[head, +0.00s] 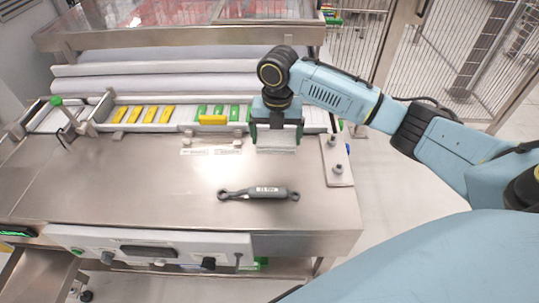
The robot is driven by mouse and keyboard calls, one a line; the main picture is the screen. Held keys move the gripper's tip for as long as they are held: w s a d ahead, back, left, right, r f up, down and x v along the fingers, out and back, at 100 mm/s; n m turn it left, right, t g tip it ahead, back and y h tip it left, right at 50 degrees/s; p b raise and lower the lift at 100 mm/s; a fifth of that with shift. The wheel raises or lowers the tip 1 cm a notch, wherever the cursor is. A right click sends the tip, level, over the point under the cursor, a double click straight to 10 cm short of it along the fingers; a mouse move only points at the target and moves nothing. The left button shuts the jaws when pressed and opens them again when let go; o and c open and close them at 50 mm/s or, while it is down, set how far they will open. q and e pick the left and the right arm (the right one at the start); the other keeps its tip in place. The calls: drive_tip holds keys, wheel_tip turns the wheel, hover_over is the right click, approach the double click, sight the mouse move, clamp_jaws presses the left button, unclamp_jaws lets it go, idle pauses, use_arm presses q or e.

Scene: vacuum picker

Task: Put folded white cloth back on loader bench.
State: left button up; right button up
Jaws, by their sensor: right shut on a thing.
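My right gripper (276,133) points down over the back right part of the steel loader bench (130,195). It is shut on the folded white cloth (276,146), a pale flat block between its fingers. The cloth is at or just above the bench top; I cannot tell whether it touches. The upper part of the cloth is hidden by the gripper. My left gripper is not in view.
A dark grey double-ended tool (262,193) lies on the bench in front of the cloth. A plate with two posts (336,160) stands at the right edge. Behind runs a rail (185,113) with yellow and green pieces. The bench's left middle is clear.

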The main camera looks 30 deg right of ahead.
sight(276, 168)
wheel_tip(276, 168, down, 10)
drive_tip(key=shift+r+b, duration=0.1)
drive_tip(key=shift+b, duration=0.3)
drive_tip(key=o, duration=0.6)
drive_tip(key=shift+f, duration=0.2)
wheel_tip(276, 168, up, 12)
drive_tip(key=shift+r+p, duration=0.2)
drive_tip(key=shift+p, duration=0.35)
